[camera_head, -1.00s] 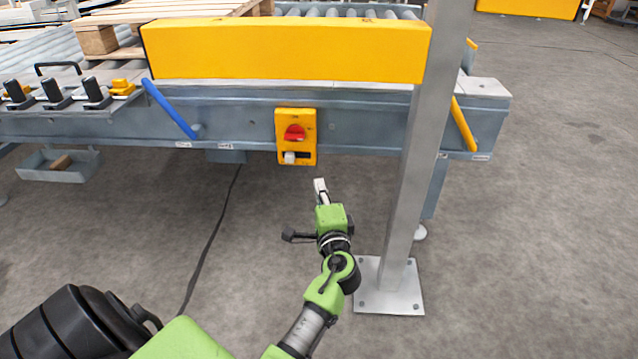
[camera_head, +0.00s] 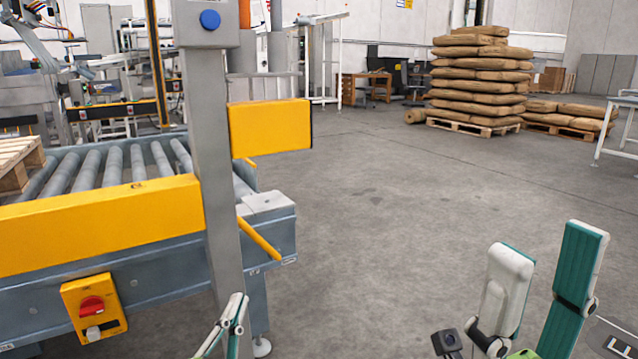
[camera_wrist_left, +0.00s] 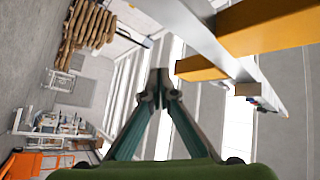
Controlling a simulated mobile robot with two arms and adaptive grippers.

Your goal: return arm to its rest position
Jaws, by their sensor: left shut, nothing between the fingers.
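My left gripper (camera_head: 236,302) shows at the bottom edge of the head view, in front of the foot of the grey post (camera_head: 213,150). In the left wrist view its two green fingers meet at the tips (camera_wrist_left: 159,80), shut and empty. My right gripper (camera_head: 550,243) stands at the lower right of the head view, its two fingers pointing up and spread apart, with nothing between them. Most of both arms is out of the picture.
The roller conveyor (camera_head: 160,270) fills the left, with a yellow guard (camera_head: 100,228) and a switch box with a red knob (camera_head: 92,308). A yellow block (camera_head: 270,128) sticks out right of the post. Stacked sacks (camera_head: 478,80) are far off. The middle floor is clear.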

